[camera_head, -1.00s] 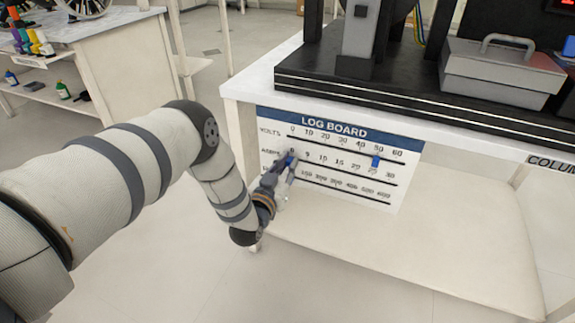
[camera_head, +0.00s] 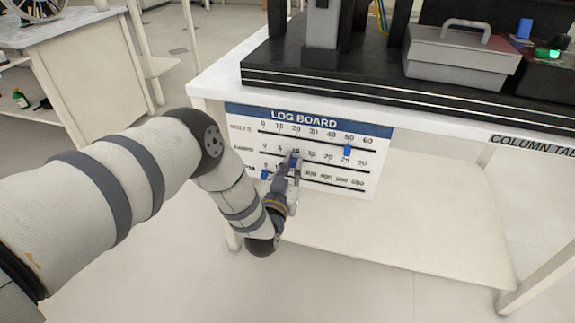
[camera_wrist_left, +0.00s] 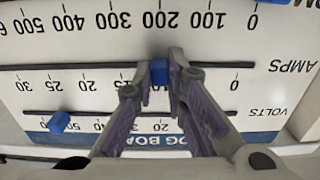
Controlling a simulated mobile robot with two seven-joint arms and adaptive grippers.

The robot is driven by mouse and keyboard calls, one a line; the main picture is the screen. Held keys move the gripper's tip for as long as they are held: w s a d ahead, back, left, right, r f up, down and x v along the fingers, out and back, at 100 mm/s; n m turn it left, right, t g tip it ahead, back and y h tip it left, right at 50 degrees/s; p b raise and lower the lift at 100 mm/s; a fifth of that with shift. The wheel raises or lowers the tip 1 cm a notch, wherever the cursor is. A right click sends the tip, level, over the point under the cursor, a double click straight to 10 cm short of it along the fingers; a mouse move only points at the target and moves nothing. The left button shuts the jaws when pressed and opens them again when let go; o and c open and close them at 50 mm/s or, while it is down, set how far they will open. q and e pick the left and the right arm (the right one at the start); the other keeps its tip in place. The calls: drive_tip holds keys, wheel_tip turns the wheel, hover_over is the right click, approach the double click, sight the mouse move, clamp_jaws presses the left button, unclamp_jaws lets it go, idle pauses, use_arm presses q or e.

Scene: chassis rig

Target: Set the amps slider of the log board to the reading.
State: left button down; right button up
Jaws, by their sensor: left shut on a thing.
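The white log board (camera_head: 330,140) with a blue header hangs on the table's front. It has VOLTS, AMPS and third-row scales. My left gripper (camera_head: 293,160) is at the AMPS row, shut on the small blue amps slider (camera_wrist_left: 158,72). In the left wrist view, upside down, the slider sits about where 10 falls on the AMPS scale; the fingers (camera_wrist_left: 165,80) hide nearby numerals. The blue volts slider (camera_head: 348,152) is near 50; it also shows in the wrist view (camera_wrist_left: 60,121). The third row's blue slider (camera_head: 264,174) is at the left end. My right gripper is not in view.
A black platform (camera_head: 400,95) on the table carries a grey case (camera_head: 460,55) and a dark device with a green light (camera_head: 545,53), with no legible reading. A lower shelf (camera_head: 400,225) lies below the board. A side table stands at the left.

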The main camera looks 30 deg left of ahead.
use_arm(q)
drive_tip(key=c, duration=1.6)
unclamp_jaws()
drive_tip(key=v, duration=1.2)
drive_tip(key=shift+s+f, duration=0.1)
drive_tip(key=shift+f, duration=0.05)
